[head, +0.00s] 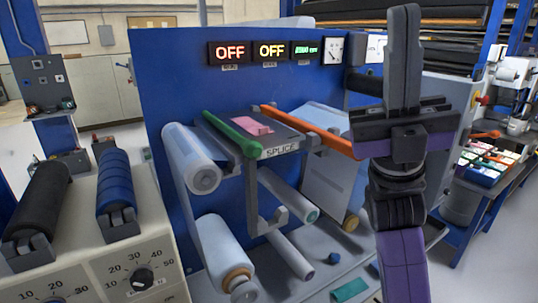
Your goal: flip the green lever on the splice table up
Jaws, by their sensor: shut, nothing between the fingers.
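The splice table (284,148), a grey plate lettered SPLICE, stands out from the blue machine panel. The green lever (232,134) is a round green bar along its left side, slanting from the panel towards me and lying about level with the plate. An orange lever (308,131) runs along the right side, its near end close to my gripper in the picture. My gripper (403,22) is shut and empty, pointing up, at the right of the table and apart from the green lever. It hides part of the panel behind.
A pink pad (252,126) lies on the splice table. A white roll (192,158) hangs just left of the green lever, with more rollers below. Black and blue rollers (115,188) stand at left. The space above the table is clear.

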